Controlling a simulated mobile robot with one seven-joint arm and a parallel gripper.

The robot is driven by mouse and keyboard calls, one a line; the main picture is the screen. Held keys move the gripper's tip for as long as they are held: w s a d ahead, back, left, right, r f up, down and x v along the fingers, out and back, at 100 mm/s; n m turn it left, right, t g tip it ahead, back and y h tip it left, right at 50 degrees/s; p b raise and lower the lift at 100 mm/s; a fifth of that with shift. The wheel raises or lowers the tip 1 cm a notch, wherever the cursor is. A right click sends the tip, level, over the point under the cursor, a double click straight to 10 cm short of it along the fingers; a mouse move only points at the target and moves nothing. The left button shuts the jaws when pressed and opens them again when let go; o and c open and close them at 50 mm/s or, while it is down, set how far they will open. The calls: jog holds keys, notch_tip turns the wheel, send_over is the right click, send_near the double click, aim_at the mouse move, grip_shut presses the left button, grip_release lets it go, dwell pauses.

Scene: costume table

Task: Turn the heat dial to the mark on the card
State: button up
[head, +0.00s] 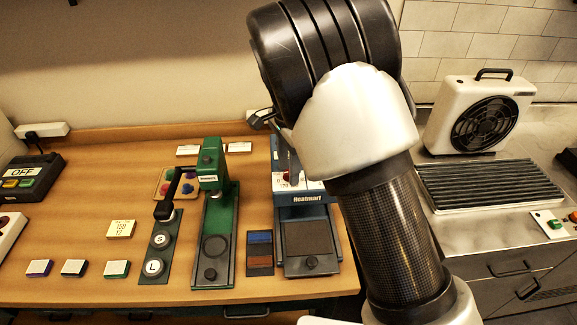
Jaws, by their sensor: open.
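A blue heat press (305,212) labelled "Heatmart" stands right of the middle of the table.
A green press (217,215) stands left of the blue one, with a dark strip holding round S and L pieces (156,252) beside it. Blue and brown swatches (260,252) lie between the presses. A fan (485,115) and a grille (490,185) are on the right counter.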

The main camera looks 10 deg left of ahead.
jog(key=shift+c, duration=0.2)
grip_shut()
jog(key=shift+n, duration=0.3)
jog(key=n, duration=0.4)
jog(key=shift+b, duration=0.4)
jog(key=n, duration=0.5)
jog(key=shift+b, duration=0.35)
jog(key=n, duration=0.5)
jog(key=shift+w+n, duration=0.1)
jog(key=shift+n, duration=2.4)
